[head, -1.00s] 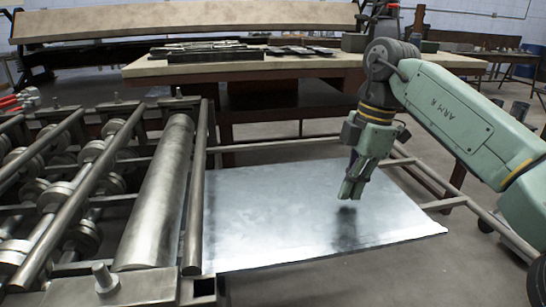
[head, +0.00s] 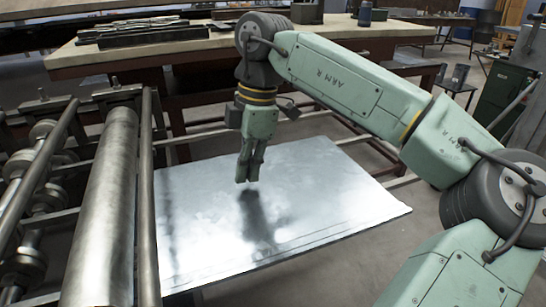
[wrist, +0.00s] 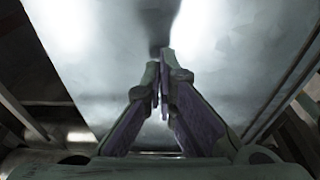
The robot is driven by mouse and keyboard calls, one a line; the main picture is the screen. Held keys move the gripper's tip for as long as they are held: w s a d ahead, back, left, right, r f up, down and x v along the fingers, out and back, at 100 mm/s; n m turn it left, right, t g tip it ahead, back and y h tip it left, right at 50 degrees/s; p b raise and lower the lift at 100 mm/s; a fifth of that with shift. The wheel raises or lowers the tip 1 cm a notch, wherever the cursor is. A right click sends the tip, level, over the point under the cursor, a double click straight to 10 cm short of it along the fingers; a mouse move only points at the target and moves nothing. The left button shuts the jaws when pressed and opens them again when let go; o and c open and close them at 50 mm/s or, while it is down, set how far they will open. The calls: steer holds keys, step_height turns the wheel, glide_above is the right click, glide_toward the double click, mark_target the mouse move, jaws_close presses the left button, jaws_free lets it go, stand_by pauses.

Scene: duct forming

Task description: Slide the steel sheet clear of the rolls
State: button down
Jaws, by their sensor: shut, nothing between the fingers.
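The steel sheet (head: 330,195) is a flat, shiny panel lying to the right of the rolls. Its left edge is beside the long guide bar (head: 148,200) next to the big roll (head: 104,215); whether it still runs under the bar I cannot tell. My gripper (head: 247,180) points down over the left-middle part of the sheet, shut and empty, with a dark reflection below it. In the wrist view my gripper (wrist: 162,105) has its fingertips together over the bright sheet (wrist: 110,50). The gap between fingertips and sheet is hard to judge.
Rails of a frame (head: 405,181) run beside and under the sheet. A workbench (head: 190,60) with dark metal bars (head: 135,33) stands behind. A green cabinet (head: 505,95) is at the far right. Bare floor shows right of the sheet.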

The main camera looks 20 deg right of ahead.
mark_target(328, 166)
steer(key=shift+a, duration=0.65)
steer(key=shift+f+p, duration=0.3)
steer(key=shift+p, duration=0.1)
steer(key=shift+d+f+b, duration=0.1)
steer(key=shift+f+b, duration=0.4)
steer(key=shift+b, duration=0.05)
steer(key=shift+d, duration=0.1)
steer(key=d+p, duration=0.3)
steer(key=d, duration=1.6)
steer(key=shift+s+d+f, duration=0.1)
steer(key=shift+s+d, duration=0.05)
steer(key=shift+d, duration=0.1)
